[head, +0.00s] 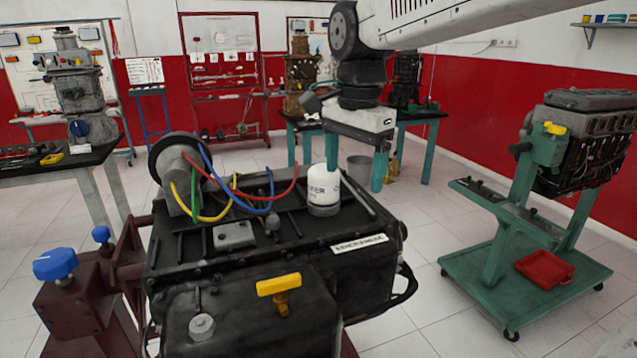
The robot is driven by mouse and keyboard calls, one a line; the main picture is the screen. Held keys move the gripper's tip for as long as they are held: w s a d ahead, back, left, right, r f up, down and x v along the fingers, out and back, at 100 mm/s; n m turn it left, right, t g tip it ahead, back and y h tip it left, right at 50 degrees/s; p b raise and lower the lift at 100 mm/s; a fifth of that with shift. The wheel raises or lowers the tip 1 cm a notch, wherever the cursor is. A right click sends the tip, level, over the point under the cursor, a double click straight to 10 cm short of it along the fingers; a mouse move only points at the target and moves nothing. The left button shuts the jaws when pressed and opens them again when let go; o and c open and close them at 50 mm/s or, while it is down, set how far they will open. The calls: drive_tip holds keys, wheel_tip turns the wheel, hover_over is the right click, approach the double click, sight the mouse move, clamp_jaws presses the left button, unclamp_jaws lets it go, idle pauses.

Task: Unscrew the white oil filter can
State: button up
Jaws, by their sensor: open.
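The white oil filter can (323,192) stands upright on the black top of the engine trainer (270,245), with dark lettering on its side. My gripper (355,180) points down just above and to the right of the can, its two teal fingers spread apart with nothing between them. The left finger ends at the can's top edge in the picture; I cannot tell whether it is behind the can or above it. The right finger hangs clear on the can's right.
Red, blue, yellow and green cables (240,205) loop left of the can from a round housing (178,165). A yellow T-handle (279,285) stands in front. A green engine stand (525,270) with a red tray (545,269) is at right. The tiled floor between is clear.

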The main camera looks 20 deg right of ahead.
sight(322, 182)
drive_tip(key=w+m, duration=0.2)
drive_tip(key=w, duration=0.1)
drive_tip(key=w+a+m, duration=0.1)
drive_tip(key=w+m, duration=0.1)
drive_tip(key=w, duration=0.1)
drive_tip(key=w+m, duration=0.2)
drive_tip(key=w, duration=0.1)
drive_tip(key=shift+w+a+r, duration=0.1)
drive_tip(key=shift+w+a, duration=0.2)
drive_tip(key=shift+w, duration=0.1)
drive_tip(key=shift+w+m, duration=0.25)
drive_tip(key=shift+m, duration=0.05)
wheel_tip(322, 182, down, 8)
drive_tip(key=shift+r, duration=0.1)
drive_tip(key=c, duration=1)
